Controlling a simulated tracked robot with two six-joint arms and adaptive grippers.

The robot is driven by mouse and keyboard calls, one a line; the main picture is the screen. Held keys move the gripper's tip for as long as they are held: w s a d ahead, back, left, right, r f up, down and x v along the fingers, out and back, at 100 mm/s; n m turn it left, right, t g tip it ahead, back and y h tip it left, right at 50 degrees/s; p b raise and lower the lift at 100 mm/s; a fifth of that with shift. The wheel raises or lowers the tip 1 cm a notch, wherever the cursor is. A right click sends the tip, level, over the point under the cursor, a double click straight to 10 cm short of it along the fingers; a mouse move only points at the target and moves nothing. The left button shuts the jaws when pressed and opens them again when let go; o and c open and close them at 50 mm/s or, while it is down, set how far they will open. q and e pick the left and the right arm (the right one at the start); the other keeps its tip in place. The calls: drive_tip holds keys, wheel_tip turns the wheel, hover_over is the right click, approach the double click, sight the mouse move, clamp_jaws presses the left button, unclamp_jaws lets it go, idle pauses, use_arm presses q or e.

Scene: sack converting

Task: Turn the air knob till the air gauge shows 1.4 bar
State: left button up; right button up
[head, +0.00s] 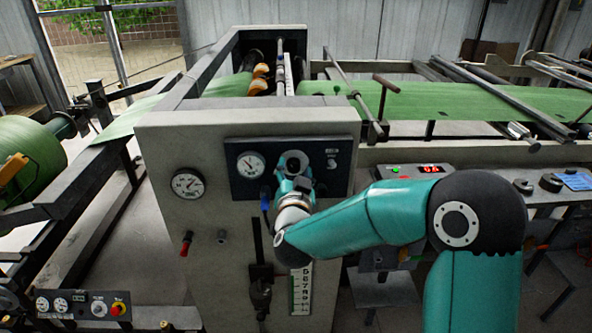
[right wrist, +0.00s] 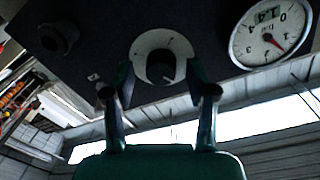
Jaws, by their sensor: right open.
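The air knob (right wrist: 160,68) is a dark knob on a white round plate, seen near the top middle of the right wrist view. In the head view, my right gripper (head: 292,178) is in front of the dark panel and hides most of the knob. In the right wrist view, the fingers of my right gripper (right wrist: 160,80) are open, one on each side of the knob; I cannot tell whether they touch it. The air gauge (right wrist: 268,32) is white with a red needle and a small readout that looks like 1.4. It also shows in the head view (head: 251,165). My left gripper is not in view.
A second gauge (head: 187,184) is on the pale cabinet (head: 165,240), left of the dark panel (head: 315,152). Below are a red-tipped lever (head: 186,243) and a numbered scale (head: 301,290). Green web (head: 420,100) runs behind the cabinet. A control desk with a red display (head: 431,168) is at right.

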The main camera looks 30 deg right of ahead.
drive_tip(key=shift+c, duration=0.2)
clamp_jaws()
drive_tip(key=shift+f+n+b, duration=0.15)
drive_tip(key=shift+n+b, duration=0.3)
drive_tip(key=shift+n, duration=0.35)
drive_tip(key=shift+o, duration=0.2)
unclamp_jaws()
drive_tip(key=shift+s+a, duration=0.1)
